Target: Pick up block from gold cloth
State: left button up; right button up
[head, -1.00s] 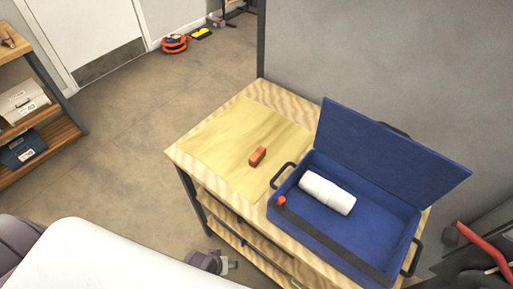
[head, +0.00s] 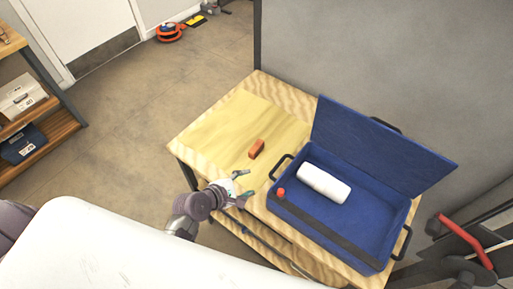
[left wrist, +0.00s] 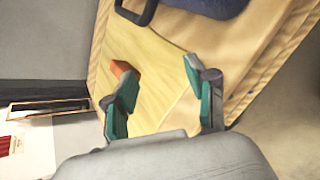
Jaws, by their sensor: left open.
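An orange-red block (head: 257,149) lies on the gold cloth (head: 222,137), which is spread over the left part of the wooden table. My left gripper (head: 243,183) is open and empty, near the table's front edge, short of the block. In the left wrist view the block (left wrist: 122,69) shows just beyond the left fingertip, partly hidden by it, and the gold cloth (left wrist: 150,70) lies beyond the open fingers (left wrist: 160,78). My right gripper is not in view.
An open blue case (head: 367,221) stands on the table right of the cloth, its lid raised. It holds a white roll (head: 324,183). A small red-orange item (head: 281,192) is at its left end. A black handle (head: 281,166) sticks out towards the block.

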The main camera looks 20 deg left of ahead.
aim_at(253, 152)
pick_arm(q)
jog(key=w+a+n+t, duration=0.1)
jog(key=n, duration=0.2)
jog(key=w+n+t, duration=0.1)
jog(key=w+n, duration=0.1)
jog(key=n, duration=0.1)
jog(key=w+a+r+n+y, duration=0.1)
jog(key=n, duration=0.2)
jog(key=shift+w+a+n+t, duration=0.35)
jog(key=shift+w+n+t, duration=0.05)
jog(key=shift+w+a+n, duration=0.25)
jog(key=shift+n, duration=0.45)
jog(key=shift+w+f+n+t, duration=0.15)
jog(key=shift+w+n+t, duration=0.15)
jog(key=shift+w, duration=0.05)
jog(key=shift+y, duration=0.3)
jog(key=b+x, duration=0.4)
jog(key=x, duration=0.4)
jog(key=b+x, duration=0.4)
jog(key=shift+w+a, duration=0.2)
jog(key=shift+w, duration=0.15)
jog(key=shift+w+d+b, duration=0.1)
jog(key=shift+w+b, duration=0.2)
jog(key=shift+w, duration=0.1)
jog(key=shift+s, duration=0.1)
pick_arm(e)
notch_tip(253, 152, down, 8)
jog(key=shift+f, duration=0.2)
